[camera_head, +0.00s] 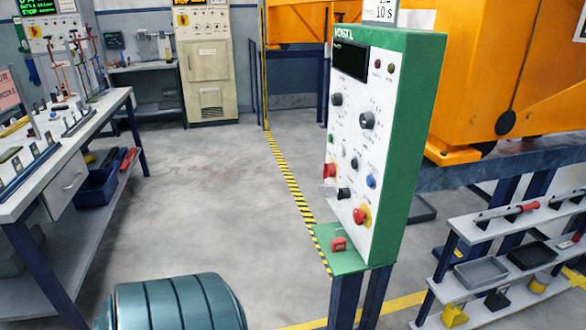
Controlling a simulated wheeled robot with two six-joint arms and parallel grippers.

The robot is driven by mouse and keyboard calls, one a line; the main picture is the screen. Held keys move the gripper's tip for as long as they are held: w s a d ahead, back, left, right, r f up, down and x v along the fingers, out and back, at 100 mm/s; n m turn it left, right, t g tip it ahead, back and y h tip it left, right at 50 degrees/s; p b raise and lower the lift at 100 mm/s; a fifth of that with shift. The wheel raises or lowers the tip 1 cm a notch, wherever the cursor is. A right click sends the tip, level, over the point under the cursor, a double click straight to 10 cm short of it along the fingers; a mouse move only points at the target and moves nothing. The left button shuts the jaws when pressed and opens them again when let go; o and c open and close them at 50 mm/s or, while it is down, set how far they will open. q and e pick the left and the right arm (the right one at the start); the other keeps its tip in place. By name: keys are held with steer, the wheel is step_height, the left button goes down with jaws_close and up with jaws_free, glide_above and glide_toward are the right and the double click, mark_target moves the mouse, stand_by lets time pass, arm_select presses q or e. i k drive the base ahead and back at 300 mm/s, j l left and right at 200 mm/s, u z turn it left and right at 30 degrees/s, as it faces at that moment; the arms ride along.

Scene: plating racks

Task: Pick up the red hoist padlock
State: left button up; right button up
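The red hoist padlock (338,244) sits upright on the small green shelf (346,262) at the foot of the hoist control panel. Its shackle points up, and it stands apart from the red emergency-stop knob (360,215) on the panel face. Neither of my grippers shows in the head view, so nothing of mine is seen near the padlock.
The green-sided control panel (395,150) rises right behind the padlock. A ribbed teal drum-like object (175,303) stands in the near foreground. A workbench (75,150) is at left, a low rack (470,235) at right. Open grey floor (220,180) lies between.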

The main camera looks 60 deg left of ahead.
mark_target(339, 244)
steer(key=k+u, duration=0.1)
steer(key=u, duration=1.4)
